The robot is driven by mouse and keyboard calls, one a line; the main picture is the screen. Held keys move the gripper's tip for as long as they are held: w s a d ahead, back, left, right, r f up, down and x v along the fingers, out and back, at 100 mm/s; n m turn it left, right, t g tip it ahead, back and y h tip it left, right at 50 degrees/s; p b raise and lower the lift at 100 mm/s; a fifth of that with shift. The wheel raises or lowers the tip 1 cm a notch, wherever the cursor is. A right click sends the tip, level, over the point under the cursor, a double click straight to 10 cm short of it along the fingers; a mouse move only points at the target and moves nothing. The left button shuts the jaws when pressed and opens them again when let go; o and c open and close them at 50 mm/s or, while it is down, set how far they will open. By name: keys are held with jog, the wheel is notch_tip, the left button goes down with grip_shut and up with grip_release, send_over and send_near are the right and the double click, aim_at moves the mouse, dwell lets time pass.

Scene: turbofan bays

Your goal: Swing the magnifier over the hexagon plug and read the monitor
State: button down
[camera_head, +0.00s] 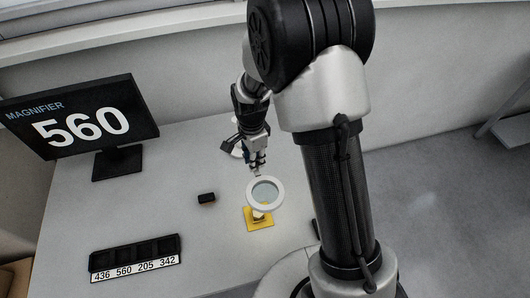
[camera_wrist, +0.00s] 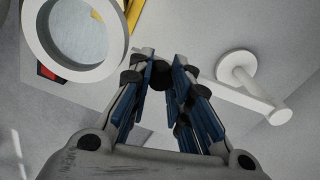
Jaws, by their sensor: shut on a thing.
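The magnifier (camera_head: 265,193) is a white ring with a clear lens, held above a yellow pad (camera_head: 261,223) on the table. A small pale and yellow piece shows at the ring's lower edge; I cannot tell its shape or whether it is the hexagon plug. In the wrist view the ring (camera_wrist: 103,72) is at the upper left and its white arm (camera_wrist: 240,97) runs right to a post. My gripper (camera_head: 257,168) is behind the ring; in the wrist view its blue fingers (camera_wrist: 170,72) are shut on a dark knob between them. The monitor (camera_head: 80,122) reads "MAGNIFIER 560".
A black tray (camera_head: 135,256) with several slots stands at the front left, labelled 436, 560, 205, 342. A small black block (camera_head: 206,198) lies left of the pad. The white tabletop (camera_head: 175,150) is clear between the monitor and my gripper. A wall is behind.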

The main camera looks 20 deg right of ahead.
jog(key=shift+a+m, duration=0.6)
jog(key=shift+a, duration=0.35)
jog(key=c, duration=1.5)
grip_release()
jog(key=shift+a, duration=0.1)
jog(key=shift+o, duration=0.3)
notch_tip(320, 180, up, 12)
jog(key=shift+s, duration=0.1)
